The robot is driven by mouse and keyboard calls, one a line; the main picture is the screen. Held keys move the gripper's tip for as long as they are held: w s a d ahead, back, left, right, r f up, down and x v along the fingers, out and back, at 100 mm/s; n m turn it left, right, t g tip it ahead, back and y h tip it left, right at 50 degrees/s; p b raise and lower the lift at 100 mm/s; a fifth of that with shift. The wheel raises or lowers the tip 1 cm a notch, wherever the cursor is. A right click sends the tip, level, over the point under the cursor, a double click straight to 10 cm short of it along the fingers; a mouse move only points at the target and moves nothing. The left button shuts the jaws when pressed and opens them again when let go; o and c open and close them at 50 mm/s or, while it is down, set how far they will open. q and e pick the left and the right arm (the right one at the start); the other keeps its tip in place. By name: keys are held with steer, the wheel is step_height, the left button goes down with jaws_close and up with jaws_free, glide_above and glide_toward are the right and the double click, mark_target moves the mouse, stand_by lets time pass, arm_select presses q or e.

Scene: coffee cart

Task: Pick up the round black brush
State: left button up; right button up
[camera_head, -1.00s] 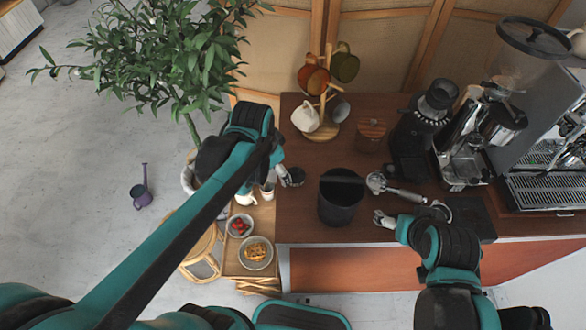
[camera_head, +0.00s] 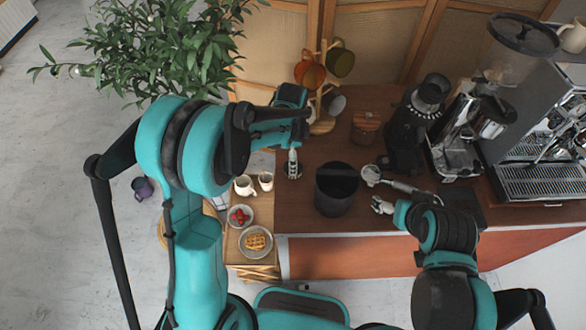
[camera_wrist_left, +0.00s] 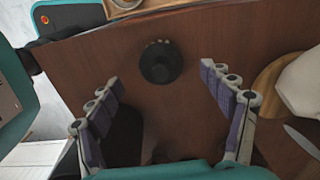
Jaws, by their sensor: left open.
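The round black brush (camera_wrist_left: 160,64) stands on the brown counter. In the left wrist view it lies between and slightly beyond the two open fingers of my left gripper (camera_wrist_left: 160,76), with free space on both sides. In the head view my left gripper (camera_head: 293,157) is above the brush (camera_head: 293,173) and partly covers it. Nothing is in its fingers. My right gripper (camera_head: 381,205) is low over the counter at the right of the black bin; its finger opening is too small to judge.
The black bin (camera_head: 336,199) stands right of the brush. A portafilter (camera_head: 400,186) lies farther right. The mug tree (camera_head: 322,122) is behind my left gripper. A side table (camera_head: 235,252) with cups and plates is at the left.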

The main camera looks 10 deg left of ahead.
arm_select(q)
step_height(320, 180, down, 4)
steer(key=shift+w+d+b, duration=0.1)
steer(key=shift+d+b, duration=0.05)
steer(key=shift+b, duration=0.25)
steer(key=shift+r, duration=0.1)
steer(key=shift+c, duration=1.2)
steer(key=c, duration=1)
step_height(320, 180, up, 10)
steer(key=shift+r+p, duration=0.1)
steer(key=shift+p, duration=1.05)
steer(key=o, duration=0.6)
steer(key=c, duration=0.5)
